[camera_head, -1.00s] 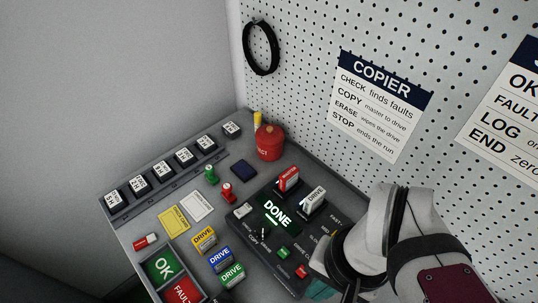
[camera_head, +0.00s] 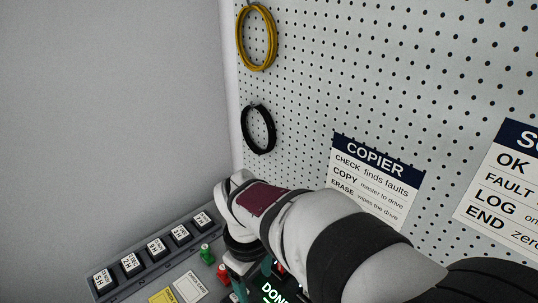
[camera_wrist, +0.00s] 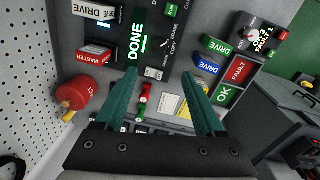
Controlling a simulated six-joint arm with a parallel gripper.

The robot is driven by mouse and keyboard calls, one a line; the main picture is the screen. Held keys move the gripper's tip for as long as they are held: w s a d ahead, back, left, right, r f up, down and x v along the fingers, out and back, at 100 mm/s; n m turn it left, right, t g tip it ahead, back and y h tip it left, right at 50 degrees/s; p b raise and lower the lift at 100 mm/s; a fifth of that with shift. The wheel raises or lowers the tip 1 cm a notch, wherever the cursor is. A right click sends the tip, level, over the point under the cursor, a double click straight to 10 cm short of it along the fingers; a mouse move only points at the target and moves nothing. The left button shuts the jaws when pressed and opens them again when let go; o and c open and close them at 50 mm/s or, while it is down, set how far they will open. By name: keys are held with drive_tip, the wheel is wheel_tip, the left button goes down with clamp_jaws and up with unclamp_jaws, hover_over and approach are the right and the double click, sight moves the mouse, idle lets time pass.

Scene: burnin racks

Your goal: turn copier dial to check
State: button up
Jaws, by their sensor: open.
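The copier's dark panel shows in the wrist view, with a lit green DONE screen (camera_wrist: 138,38). The mode dial's CHECK, COPY, ERASE lettering (camera_wrist: 174,40) is beside the screen; the dial's pointer is too small to read. In the head view my arm hides most of the copier; only part of the DONE screen (camera_head: 273,293) shows at the bottom edge. My gripper (camera_wrist: 166,76) is open and empty, its teal fingers apart above the bench. In the head view the gripper is partly seen low, beside the screen. It appears apart from the dial.
DRIVE blocks (camera_wrist: 212,55) and FAULT and OK bins (camera_wrist: 238,72) are opposite the canister.

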drive_tip(key=f, duration=1.5)
drive_tip(key=shift+w+d, duration=0.3)
clamp_jaws()
